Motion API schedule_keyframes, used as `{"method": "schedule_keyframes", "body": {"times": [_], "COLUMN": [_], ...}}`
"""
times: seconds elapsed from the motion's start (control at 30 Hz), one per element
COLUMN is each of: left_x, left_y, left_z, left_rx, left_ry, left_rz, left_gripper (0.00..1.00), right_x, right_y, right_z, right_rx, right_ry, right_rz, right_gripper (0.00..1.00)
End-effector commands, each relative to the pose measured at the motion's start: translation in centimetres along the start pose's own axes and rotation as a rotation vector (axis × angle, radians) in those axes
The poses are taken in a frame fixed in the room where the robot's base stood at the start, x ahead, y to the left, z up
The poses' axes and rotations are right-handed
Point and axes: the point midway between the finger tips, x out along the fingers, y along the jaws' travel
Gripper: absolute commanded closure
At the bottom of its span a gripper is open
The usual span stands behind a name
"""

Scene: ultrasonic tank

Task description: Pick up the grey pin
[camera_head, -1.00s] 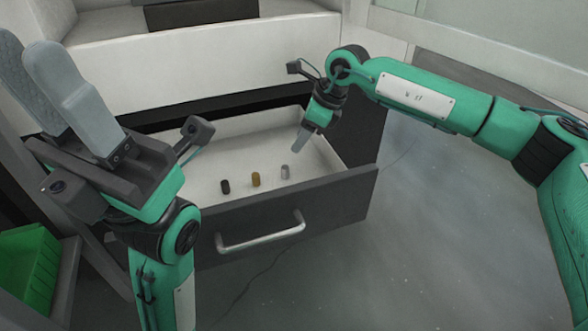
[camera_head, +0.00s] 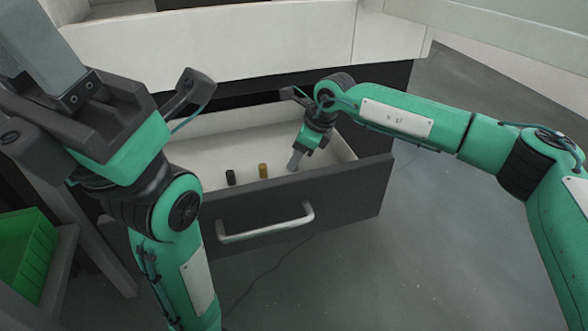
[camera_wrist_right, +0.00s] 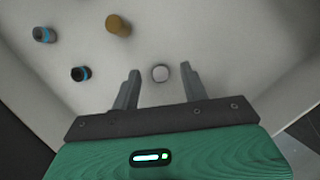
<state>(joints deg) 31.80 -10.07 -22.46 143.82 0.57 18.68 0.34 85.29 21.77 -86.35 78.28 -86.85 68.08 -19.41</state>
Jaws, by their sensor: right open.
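The grey pin (camera_wrist_right: 160,73) shows end-on as a small round top in the right wrist view. It lies between the two fingertips of my right gripper (camera_head: 294,160), with a gap visible on each side. My right gripper is open and points down into the drawer. In the head view the gripper hides the pin. My left gripper (camera_head: 45,45) is at the upper left of the head view, away from the drawer. Its fingers are cut off by the picture edge, so its opening cannot be judged.
The open drawer (camera_head: 345,197) has a dark front and a metal handle (camera_head: 265,224). In it, left of the grey pin, stand a brown pin (camera_head: 263,170) and a black pin (camera_head: 231,177). The wrist view shows another blue-banded dark piece (camera_wrist_right: 44,34). A green bin (camera_head: 25,250) stands lower left.

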Motion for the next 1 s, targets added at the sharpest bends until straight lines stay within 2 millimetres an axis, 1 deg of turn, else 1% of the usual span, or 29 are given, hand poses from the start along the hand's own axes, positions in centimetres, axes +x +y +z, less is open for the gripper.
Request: {"method": "schedule_keyframes", "body": {"times": [0.03,0.1,0.17,0.37,0.47,0.5,0.6,0.87,1.0], "left_x": [-0.8,-1.0,-1.0,-0.6,-0.5,-0.5,-0.5,-0.6,0.1], "left_y": [0.1,0.2,0.3,0.3,0.3,0.3,0.3,0.3,0.1], "left_z": [-0.3,-0.3,-0.3,-0.4,-0.5,-0.5,-0.5,-0.4,-0.2], "left_rx": [0.0,0.0,0.0,0.0,-0.001,-0.001,-0.002,-0.002,-0.003], "left_ry": [0.002,0.001,-0.001,0.005,0.01,0.011,0.012,0.01,0.006], "left_rz": [-0.001,-0.001,-0.001,0.002,0.003,0.003,0.002,-0.001,-0.004], "left_gripper": [0.69,0.69,0.69,0.69,0.69,0.69,0.69,0.69,0.69], "right_x": [1.3,2.0,2.3,2.2,2.2,2.2,2.2,2.1,1.0], "right_y": [0.0,0.0,0.0,0.0,0.0,0.0,0.0,0.0,-0.1], "right_z": [-0.2,-0.1,-0.1,0.0,0.0,0.0,0.0,0.0,0.5], "right_rx": [0.001,0.0,0.0,0.0,0.0,0.0,0.0,0.0,0.0], "right_ry": [0.0,0.0,0.0,0.0,0.0,0.0,0.0,0.0,-0.001], "right_rz": [0.0,0.0,0.0,0.0,0.0,0.0,0.0,0.0,-0.001], "right_gripper": [0.55,0.55,0.55,0.55,0.73,0.81,1.0,1.0,1.0]}}
